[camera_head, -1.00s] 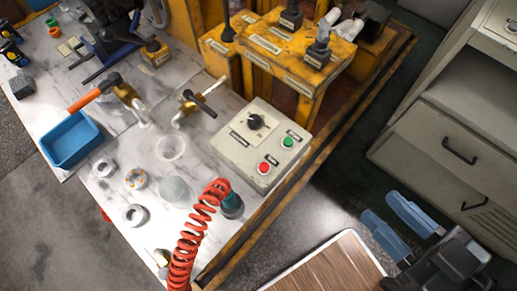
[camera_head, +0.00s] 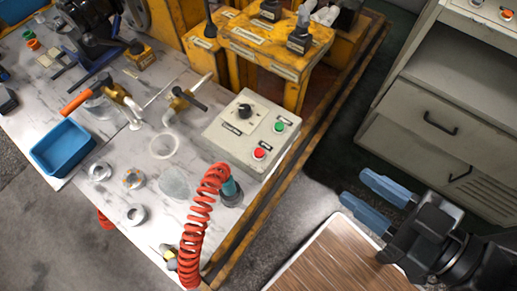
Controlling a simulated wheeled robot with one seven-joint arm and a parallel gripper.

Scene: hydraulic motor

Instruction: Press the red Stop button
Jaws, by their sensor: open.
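The red Stop button (camera_head: 259,153) sits at the lower right of a grey control box (camera_head: 224,148) on the marble-topped bench. A green button (camera_head: 279,126) is above and to the right of it, and a black rotary knob (camera_head: 244,111) is at the upper left of the box. My gripper (camera_head: 362,194) is at the right, with two blue fingers spread apart and nothing between them. It is to the right of the box, past the bench edge, clear of the red button. The button is unobstructed.
A red coiled hose (camera_head: 196,225) with a teal end stands just below the box. A yellow lever stand (camera_head: 275,40) is behind it. A blue bin (camera_head: 62,147) and two valves are to the left. A grey cabinet (camera_head: 425,120) is at the right. A brown wooden surface (camera_head: 325,262) is below my gripper.

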